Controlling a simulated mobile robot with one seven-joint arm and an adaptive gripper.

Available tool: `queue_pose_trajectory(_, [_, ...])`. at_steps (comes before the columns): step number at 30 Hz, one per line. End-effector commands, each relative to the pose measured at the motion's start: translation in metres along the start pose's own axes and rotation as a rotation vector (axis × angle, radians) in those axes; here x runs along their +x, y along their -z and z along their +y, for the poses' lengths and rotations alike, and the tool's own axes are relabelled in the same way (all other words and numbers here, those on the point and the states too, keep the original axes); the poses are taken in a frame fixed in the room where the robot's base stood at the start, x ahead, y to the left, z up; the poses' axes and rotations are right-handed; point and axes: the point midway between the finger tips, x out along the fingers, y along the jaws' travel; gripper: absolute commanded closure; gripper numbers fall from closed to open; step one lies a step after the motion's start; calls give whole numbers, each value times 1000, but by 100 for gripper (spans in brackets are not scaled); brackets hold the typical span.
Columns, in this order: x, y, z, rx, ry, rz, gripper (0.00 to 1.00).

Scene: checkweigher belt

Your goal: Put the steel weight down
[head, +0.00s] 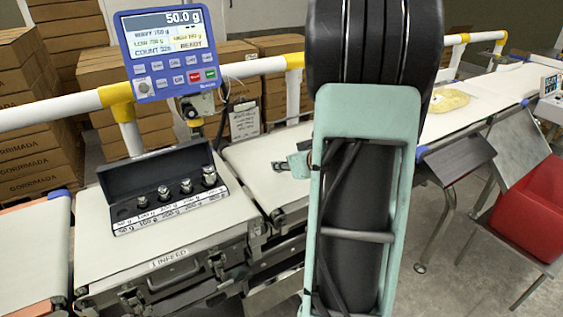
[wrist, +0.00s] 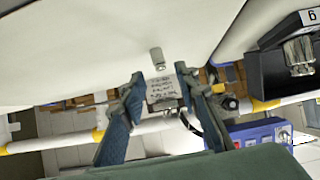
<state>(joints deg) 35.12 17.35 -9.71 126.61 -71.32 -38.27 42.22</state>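The steel weight (wrist: 157,57) is a small grey cylinder on the white belt (wrist: 90,50) in the wrist view, which shows the scene upside down. My gripper (wrist: 159,75) is open. Its two fingertips are apart, and the weight shows just beyond them, with no visible contact. In the head view my arm hides the weight and most of my gripper; only a small teal part shows beside the arm, over the belt (head: 256,178). The blue display (head: 169,50) reads 50.0 g.
A black open weight case (head: 150,175) holds several steel weights, with its leftmost place empty. It also shows in the wrist view (wrist: 267,75). A white-and-yellow rail (head: 55,110) runs behind the belts. A clipboard (head: 245,120) hangs there. A red bin (head: 530,210) stands right.

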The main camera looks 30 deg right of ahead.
Motion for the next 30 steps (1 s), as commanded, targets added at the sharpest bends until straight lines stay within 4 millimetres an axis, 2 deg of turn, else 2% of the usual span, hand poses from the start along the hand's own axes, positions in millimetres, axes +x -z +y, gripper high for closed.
queue_pose_trajectory(1, [-15,4,1,0,-3,1,71])
queue_pose_trajectory(6, [-52,4,1,1,-3,1,71])
queue_pose_trajectory(12, [-83,2,0,0,-1,0,71])
queue_pose_trajectory(18, [-94,0,0,0,-1,-1,71])
queue_pose_trajectory(30, [-93,0,0,0,0,-1,71])
